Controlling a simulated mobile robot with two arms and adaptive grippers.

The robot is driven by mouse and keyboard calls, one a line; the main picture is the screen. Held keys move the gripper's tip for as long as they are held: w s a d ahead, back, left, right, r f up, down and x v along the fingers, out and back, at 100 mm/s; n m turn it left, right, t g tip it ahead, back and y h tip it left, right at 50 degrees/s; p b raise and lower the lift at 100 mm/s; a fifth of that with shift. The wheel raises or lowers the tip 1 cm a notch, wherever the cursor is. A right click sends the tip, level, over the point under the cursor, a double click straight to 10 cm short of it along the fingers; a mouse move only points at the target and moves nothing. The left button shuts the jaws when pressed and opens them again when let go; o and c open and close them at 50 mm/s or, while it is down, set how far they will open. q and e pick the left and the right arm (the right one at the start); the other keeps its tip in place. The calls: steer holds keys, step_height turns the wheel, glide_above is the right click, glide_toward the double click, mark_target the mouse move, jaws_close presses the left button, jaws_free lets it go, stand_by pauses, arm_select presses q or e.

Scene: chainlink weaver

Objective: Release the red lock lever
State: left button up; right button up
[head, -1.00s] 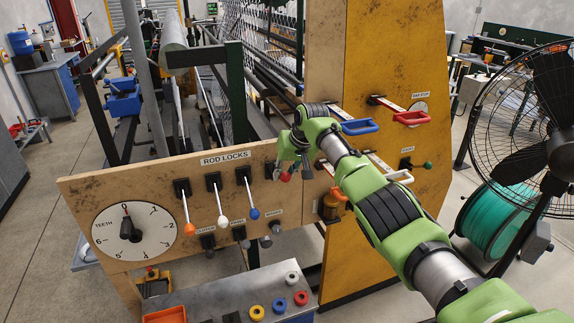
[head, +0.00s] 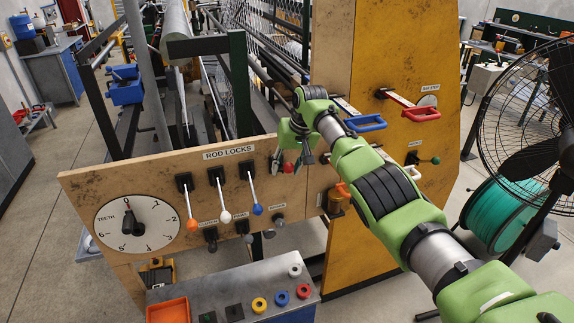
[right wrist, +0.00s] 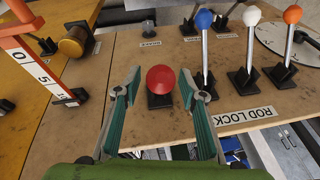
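The red lock lever's round red knob (head: 288,168) is on the wooden panel, right of the white, orange and blue levers. In the right wrist view the red knob (right wrist: 160,79) points toward the camera, with its black base partly showing below it. My right gripper (right wrist: 158,92) is open, with one finger on each side of the knob and visible gaps between. In the head view my right gripper (head: 290,162) is at the knob and partly covers the lever. My left gripper is not in view.
The orange (head: 192,225), white (head: 225,217) and blue (head: 257,209) levers stand close to the left under the ROD LOCKS label (head: 229,153). A blue handle (head: 366,123) and a red handle (head: 421,114) stick out at the right. A fan (head: 530,150) stands farther right.

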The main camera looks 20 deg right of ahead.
steer(key=shift+w+r, duration=0.1)
steer(key=shift+r, duration=0.1)
steer(key=shift+d+r, duration=0.1)
steer(key=shift+r, duration=0.4)
steer(key=v, duration=1.1)
steer(key=shift+f, duration=0.1)
